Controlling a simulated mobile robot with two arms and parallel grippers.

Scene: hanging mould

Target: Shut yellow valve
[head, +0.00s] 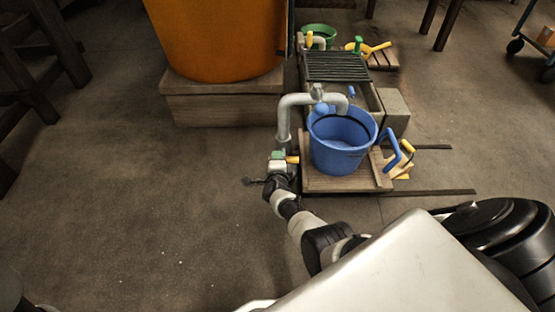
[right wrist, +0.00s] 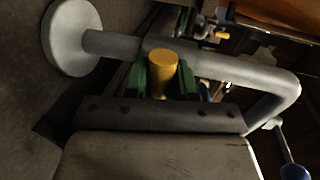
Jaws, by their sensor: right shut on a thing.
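The yellow valve handle (head: 292,159) shows at the foot of a grey pipe (head: 284,122) in the head view and points to the right there. My right gripper (head: 277,157) is at this handle, low beside the pipe. In the right wrist view the yellow handle (right wrist: 163,72) stands between the green fingers of my right gripper (right wrist: 163,84), which is shut on it, right beside the grey pipe (right wrist: 210,65). How the handle joins the pipe is partly hidden by the fingers.
A blue bucket (head: 341,147) stands on a wooden pallet (head: 345,183) under the pipe's outlet. A blue-handled tool (head: 391,146) lies at its right. A large orange tank (head: 222,35) stands on a wooden plinth (head: 225,108) behind.

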